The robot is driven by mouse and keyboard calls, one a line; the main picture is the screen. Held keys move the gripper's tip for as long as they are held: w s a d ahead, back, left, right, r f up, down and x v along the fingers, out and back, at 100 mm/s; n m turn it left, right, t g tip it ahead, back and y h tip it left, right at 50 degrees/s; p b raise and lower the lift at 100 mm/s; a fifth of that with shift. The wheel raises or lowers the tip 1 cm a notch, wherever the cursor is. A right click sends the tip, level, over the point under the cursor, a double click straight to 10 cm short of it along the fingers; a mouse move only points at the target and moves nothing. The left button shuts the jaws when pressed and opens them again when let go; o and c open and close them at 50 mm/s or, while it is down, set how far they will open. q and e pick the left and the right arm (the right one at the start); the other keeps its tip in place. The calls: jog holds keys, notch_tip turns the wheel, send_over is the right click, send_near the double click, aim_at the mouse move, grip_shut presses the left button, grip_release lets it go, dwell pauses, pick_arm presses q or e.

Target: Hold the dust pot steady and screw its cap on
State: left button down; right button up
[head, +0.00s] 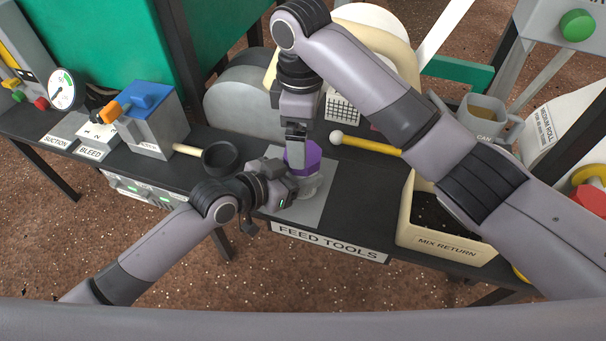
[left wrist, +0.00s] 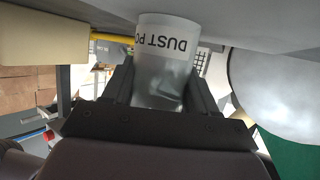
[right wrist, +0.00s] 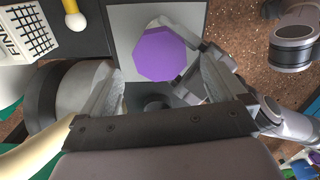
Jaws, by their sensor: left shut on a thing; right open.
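The dust pot (head: 309,187) is a pale cylinder standing on a light grey pad (head: 323,204); its "DUST PO" lettering shows in the left wrist view (left wrist: 165,45). The purple, many-sided cap (head: 304,156) is at the pot's top; how far it is seated I cannot tell. My left gripper (head: 291,187) is shut on the pot's side, with a finger on each side in the left wrist view. My right gripper (head: 296,140) points down from above at the cap. In the right wrist view its fingers are apart, with the purple cap (right wrist: 160,53) beyond and between them.
A black cup-shaped tool (head: 220,157) with a pale handle lies left of the pot. A yellow stick with a white ball (head: 365,143) lies to the right. The cream mix return bin (head: 447,246) stands at right. A blue-topped box (head: 150,105) stands at left.

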aim_at(303, 172)
jog(key=n, duration=0.1)
jog(key=r+n, duration=0.1)
jog(key=n, duration=0.1)
jog(key=r+n, duration=0.1)
jog(key=n, duration=0.1)
jog(key=shift+w+a, duration=0.15)
jog(key=n, duration=0.3)
jog(key=shift+r, duration=0.35)
jog(key=n, duration=0.3)
jog(key=shift+r+n, duration=0.4)
jog(key=shift+f, duration=4.05)
